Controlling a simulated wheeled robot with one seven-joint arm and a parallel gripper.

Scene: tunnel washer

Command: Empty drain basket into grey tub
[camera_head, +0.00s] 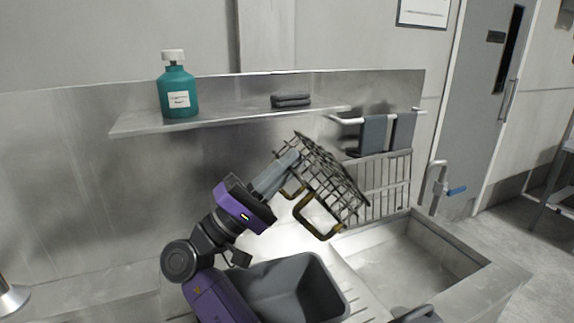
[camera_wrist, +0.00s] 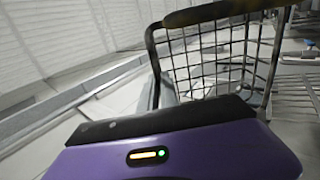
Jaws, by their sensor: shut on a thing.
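The drain basket (camera_head: 335,181) is a dark wire basket with yellowish-brown handles, held up in the air and tilted. My gripper (camera_head: 285,168) is shut on the basket at its upper left side. The grey tub (camera_head: 291,284) stands below and to the left of the basket, beneath my arm. Its visible inside looks empty, though part is hidden by my arm. I cannot tell whether anything is in the basket.
A steel shelf (camera_head: 225,117) above carries a teal bottle (camera_head: 178,92) and a dark folded item (camera_head: 291,101). Grey cloths (camera_head: 374,136) hang on a rail at right. A sink basin (camera_head: 405,262) with a blue-handled tap (camera_head: 440,188) lies at lower right.

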